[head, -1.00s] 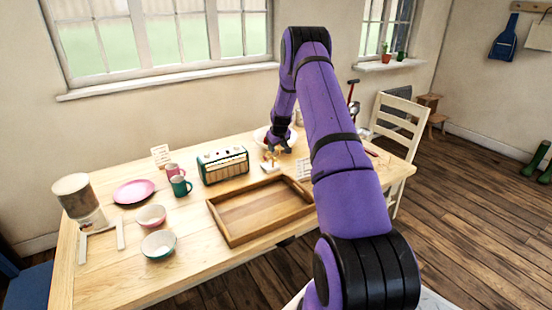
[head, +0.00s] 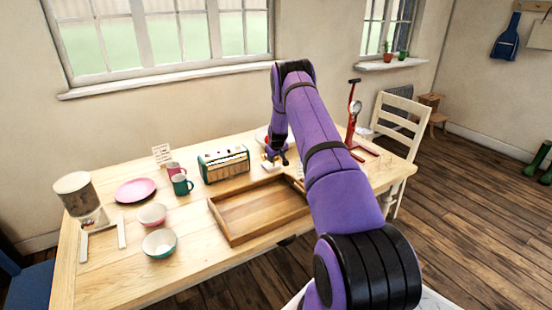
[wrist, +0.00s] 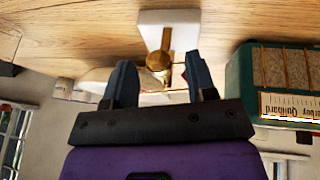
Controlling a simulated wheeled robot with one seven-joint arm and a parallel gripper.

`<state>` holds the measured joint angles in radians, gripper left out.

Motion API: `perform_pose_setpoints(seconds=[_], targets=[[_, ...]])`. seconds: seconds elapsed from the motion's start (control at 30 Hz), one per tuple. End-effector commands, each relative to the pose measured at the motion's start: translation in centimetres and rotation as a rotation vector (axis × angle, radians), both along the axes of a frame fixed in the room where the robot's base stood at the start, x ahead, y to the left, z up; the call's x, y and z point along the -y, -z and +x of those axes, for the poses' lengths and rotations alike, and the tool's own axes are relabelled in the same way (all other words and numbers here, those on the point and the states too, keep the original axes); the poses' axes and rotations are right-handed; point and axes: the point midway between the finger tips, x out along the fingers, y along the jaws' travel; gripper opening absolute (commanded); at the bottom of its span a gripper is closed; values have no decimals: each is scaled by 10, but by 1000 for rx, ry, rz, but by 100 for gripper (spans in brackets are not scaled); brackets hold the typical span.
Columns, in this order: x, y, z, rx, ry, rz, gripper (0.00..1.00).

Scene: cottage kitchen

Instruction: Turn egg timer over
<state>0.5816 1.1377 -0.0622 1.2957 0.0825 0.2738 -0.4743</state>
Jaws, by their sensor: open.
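What looks like the egg timer is a small white block with brass parts (head: 268,166) on the table, right of the radio. In the wrist view, which is upside down, its white base (wrist: 180,17) lies on the tabletop with a brass post and round brass knob (wrist: 158,60). Thin brass parts show between the fingers; any glass is too small to make out. My gripper (wrist: 160,82) is open, its dark fingers on either side of the brass parts, with no clear contact. In the head view my gripper (head: 280,160) is at the timer, partly hiding it.
The green radio (head: 223,163) stands close to the left. An empty wooden tray (head: 228,236) lies in front. Mugs (head: 181,185), bowls (head: 159,243) and a pink plate (head: 135,190) are further left. A red pump-like stand (head: 355,130) is right of my arm.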

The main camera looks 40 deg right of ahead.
Motion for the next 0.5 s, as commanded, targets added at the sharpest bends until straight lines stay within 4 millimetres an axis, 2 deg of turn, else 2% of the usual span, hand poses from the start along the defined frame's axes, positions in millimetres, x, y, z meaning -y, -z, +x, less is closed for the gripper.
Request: perform_pose_setpoints(seconds=[0.4,0.5], targets=[[2,6,2,0,0,0,52],[2,6,2,0,0,0,28]])
